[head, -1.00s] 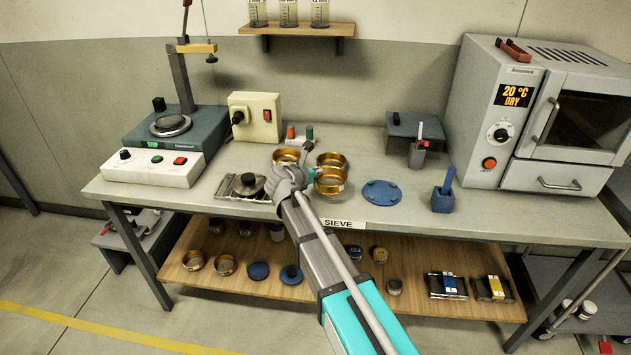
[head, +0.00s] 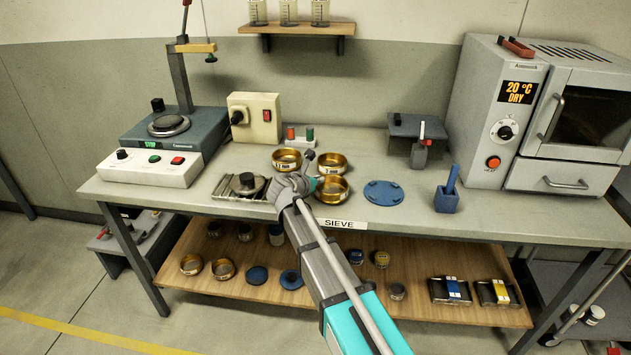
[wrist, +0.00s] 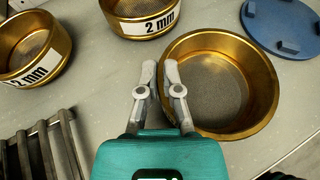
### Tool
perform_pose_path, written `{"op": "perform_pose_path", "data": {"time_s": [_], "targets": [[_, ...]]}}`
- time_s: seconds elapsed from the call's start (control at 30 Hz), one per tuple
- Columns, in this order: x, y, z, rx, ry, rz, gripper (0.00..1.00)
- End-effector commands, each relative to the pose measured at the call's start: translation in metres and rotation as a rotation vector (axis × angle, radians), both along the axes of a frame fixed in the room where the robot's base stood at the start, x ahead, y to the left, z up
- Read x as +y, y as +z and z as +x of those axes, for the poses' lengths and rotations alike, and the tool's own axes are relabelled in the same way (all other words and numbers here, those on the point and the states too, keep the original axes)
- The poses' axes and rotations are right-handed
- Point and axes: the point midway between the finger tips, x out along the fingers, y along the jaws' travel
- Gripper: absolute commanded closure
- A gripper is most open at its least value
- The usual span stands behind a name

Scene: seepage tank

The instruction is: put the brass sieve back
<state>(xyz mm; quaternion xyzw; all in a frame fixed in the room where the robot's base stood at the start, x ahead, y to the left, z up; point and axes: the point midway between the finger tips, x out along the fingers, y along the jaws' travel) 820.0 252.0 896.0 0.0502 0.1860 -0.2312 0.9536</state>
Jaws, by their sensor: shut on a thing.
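A brass sieve (head: 333,198) with a mesh floor sits upright at the front of the workbench, above the SIEVE label (head: 339,224). It fills the right of the wrist view (wrist: 215,85). My gripper (wrist: 173,75) is shut on its left rim, one finger each side of the wall. In the head view the gripper (head: 312,184) is at the sieve's left and partly hidden by my arm. Two other brass sieves stand behind, at left (head: 286,160) and right (head: 333,162). Whether the held sieve touches the bench is unclear.
A blue disc (head: 383,192) lies right of the sieve. A slatted metal piece (head: 238,187) is at left. A blue cup (head: 446,201) and an oven (head: 525,120) stand further right. The lower shelf (head: 335,285) holds several items.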

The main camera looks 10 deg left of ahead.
Motion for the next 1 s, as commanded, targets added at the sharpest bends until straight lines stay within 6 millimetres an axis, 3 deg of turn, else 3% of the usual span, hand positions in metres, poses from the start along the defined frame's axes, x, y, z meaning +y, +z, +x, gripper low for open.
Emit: {"op": "perform_pose_path", "data": {"time_s": [0.17,0.2,0.37,1.0], "targets": [[-0.0002,-0.0038,0.0001,0.0,0.0,0.0,1.0],[-0.0001,-0.003,0.0,0.0,0.0,0.0,0.88],[-0.0002,-0.0026,0.0,0.0,0.0,0.0,0.58],[0.0029,0.0044,-0.0068,0.0,0.001,0.0,0.57]]}}
